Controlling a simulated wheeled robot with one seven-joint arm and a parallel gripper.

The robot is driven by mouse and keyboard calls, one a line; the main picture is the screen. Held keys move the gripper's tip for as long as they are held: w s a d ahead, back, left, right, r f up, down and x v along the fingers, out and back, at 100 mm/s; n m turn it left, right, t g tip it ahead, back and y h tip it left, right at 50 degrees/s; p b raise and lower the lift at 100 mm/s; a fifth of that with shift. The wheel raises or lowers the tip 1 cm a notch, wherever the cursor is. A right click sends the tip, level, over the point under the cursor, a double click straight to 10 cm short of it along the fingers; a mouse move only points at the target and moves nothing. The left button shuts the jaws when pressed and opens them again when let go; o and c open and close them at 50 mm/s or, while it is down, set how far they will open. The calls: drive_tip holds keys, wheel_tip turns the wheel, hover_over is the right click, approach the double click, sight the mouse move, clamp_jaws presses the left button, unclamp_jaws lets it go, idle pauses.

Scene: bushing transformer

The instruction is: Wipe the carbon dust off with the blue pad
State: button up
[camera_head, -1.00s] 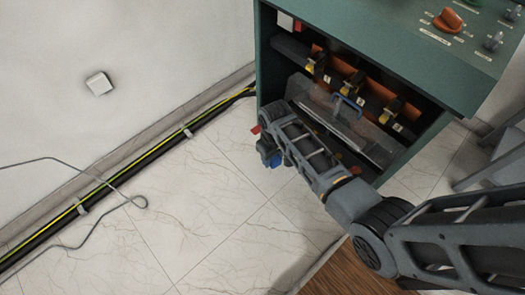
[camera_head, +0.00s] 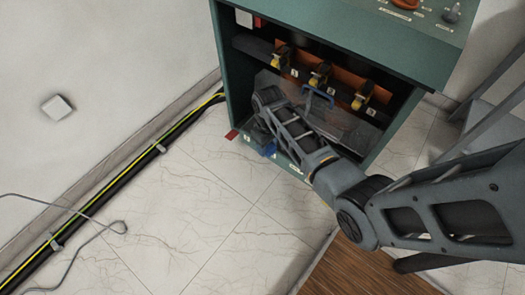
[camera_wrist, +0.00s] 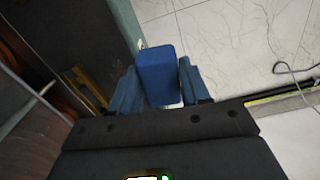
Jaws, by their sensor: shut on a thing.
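My gripper (camera_wrist: 157,88) is shut on the blue pad (camera_wrist: 162,68), a block held between its two blue fingers in the wrist view. In the head view my gripper (camera_head: 264,138) is at the lower left of the green cabinet's (camera_head: 228,95) open front. A small blue part shows there, but I cannot tell pad from finger. In the wrist view the pad's end shows over the pale floor, beside the cabinet's side wall (camera_wrist: 121,25). I cannot make out any carbon dust in either view. My arm hides part of the cabinet's lower opening.
Several yellow-and-black fittings (camera_head: 320,74) stand in a row inside the cabinet. A clear panel with a blue handle (camera_head: 318,95) lies below them. Black and yellow-green cables (camera_head: 130,165) run along the wall at left.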

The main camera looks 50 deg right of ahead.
sight(278, 143)
drive_tip(key=shift+d+f+b, duration=0.25)
drive_tip(key=shift+d+b, duration=0.3)
drive_tip(key=shift+d, duration=0.4)
drive_tip(key=shift+d+f+b, duration=0.2)
drive_tip(key=shift+d+b, duration=0.3)
drive_tip(key=shift+d, duration=0.45)
drive_tip(key=shift+w+d+f+b, duration=0.1)
drive_tip(key=shift+d+f+b, duration=0.25)
drive_tip(key=shift+d, duration=0.3)
drive_tip(key=shift+d+f+b, duration=0.2)
drive_tip(key=shift+d+f, duration=0.1)
drive_tip(key=shift+d, duration=0.35)
drive_tip(key=shift+f, duration=0.4)
drive_tip(key=shift+b, duration=0.3)
drive_tip(key=shift+w+a+r+b, duration=0.1)
drive_tip(key=shift+w+b, duration=0.45)
drive_tip(key=shift+w, duration=0.85)
drive_tip(key=shift+w, duration=0.1)
